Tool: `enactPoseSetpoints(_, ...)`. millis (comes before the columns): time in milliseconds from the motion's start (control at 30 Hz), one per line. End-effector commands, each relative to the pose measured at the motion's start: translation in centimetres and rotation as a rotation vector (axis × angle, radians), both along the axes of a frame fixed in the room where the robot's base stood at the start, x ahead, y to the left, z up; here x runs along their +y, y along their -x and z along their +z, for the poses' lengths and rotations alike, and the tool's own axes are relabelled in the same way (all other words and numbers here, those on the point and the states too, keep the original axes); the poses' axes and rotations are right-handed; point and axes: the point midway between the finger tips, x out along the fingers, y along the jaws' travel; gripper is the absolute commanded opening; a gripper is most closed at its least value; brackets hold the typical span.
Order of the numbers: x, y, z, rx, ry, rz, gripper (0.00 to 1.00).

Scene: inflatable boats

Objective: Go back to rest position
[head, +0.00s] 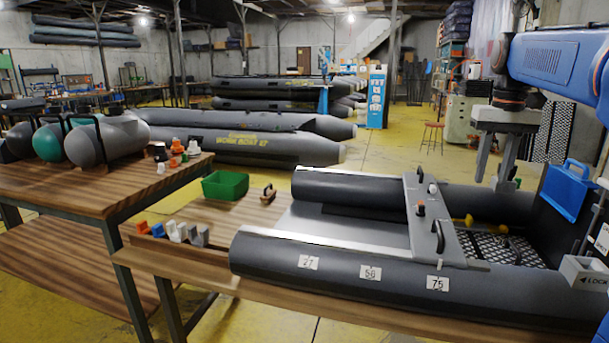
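My blue arm (560,60) reaches in from the upper right. My gripper (494,182) points down above the rear part of a grey inflatable boat (350,225) on the wooden bench. Its two fingers stand apart, with nothing visible between them. I cannot tell exactly how high the fingertips are above the boat's far tube.
A grey seat board (428,215) with black handles crosses the boat. A blue case (568,188) stands at the right. A green bin (225,185) and several coloured blocks (175,231) lie left of the boat.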

Motion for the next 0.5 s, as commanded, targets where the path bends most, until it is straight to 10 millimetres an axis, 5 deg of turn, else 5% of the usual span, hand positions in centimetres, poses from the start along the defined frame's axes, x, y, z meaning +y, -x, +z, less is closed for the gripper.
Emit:
enactPoseSetpoints(267,3.2,3.7,-2.0,-0.051,0.014,0.036,0.33)
enactPoseSetpoints(500,7.1,9.3,-6.2,-0.127,0.030,0.087,0.33)
